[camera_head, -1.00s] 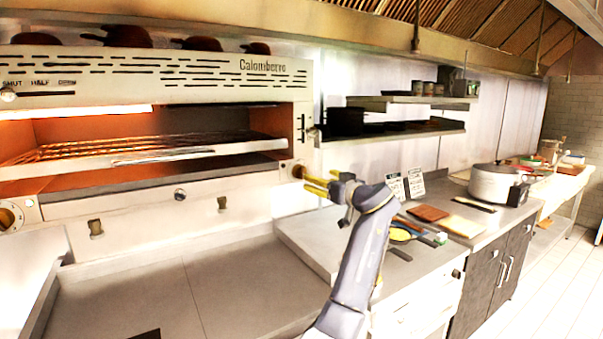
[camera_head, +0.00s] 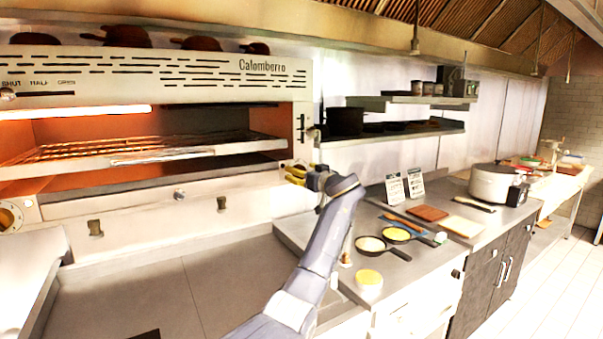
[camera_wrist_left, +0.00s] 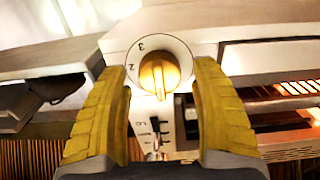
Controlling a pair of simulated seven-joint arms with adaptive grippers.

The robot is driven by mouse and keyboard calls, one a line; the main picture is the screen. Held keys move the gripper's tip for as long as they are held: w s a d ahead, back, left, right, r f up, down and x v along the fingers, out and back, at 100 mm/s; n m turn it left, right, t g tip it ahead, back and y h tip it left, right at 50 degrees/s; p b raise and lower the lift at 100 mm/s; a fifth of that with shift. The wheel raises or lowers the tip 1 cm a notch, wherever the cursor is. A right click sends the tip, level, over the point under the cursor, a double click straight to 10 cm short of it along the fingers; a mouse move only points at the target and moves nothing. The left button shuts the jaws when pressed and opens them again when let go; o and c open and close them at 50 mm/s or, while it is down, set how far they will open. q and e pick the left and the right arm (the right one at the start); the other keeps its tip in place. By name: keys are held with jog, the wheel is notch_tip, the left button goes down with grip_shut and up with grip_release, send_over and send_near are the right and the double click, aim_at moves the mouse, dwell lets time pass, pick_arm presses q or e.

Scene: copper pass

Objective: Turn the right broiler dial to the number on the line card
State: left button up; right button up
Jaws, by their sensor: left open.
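The right broiler dial (camera_wrist_left: 160,72) is a gold knob on a white disc; the figures 2 and 3 show at the disc's upper left in the left wrist view. My left gripper (camera_wrist_left: 158,76) is open, with one yellow finger on each side of the knob; I cannot tell if they touch it. In the head view the left gripper (camera_head: 295,174) is at the broiler's right end and mostly covers that dial. Two line cards (camera_head: 394,188) (camera_head: 416,184) stand upright on the counter, their writing too small to read. My right gripper is out of view.
The broiler (camera_head: 180,205) has a glowing rack and a left dial (camera_head: 10,216). Small pans (camera_head: 371,244), a brown board (camera_head: 428,213) and a pot (camera_head: 492,183) are on the right counter. A shelf (camera_head: 400,134) hangs above. The front left counter (camera_head: 225,280) is mostly clear.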

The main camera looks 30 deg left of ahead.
pick_arm(q)
jog(key=shift+c, duration=0.4)
jog(key=c, duration=1.2)
jog(key=shift+o, duration=0.2)
jog(key=shift+m, duration=0.3)
jog(key=m, duration=0.4)
jog(key=shift+r, duration=0.1)
jog(key=m, duration=0.5)
jog(key=shift+w, duration=0.15)
jog(key=m, duration=0.5)
jog(key=shift+d+m, duration=0.1)
jog(key=shift+m, duration=0.3)
jog(key=m, duration=0.4)
jog(key=shift+w+m, duration=0.1)
jog(key=shift+m, duration=0.3)
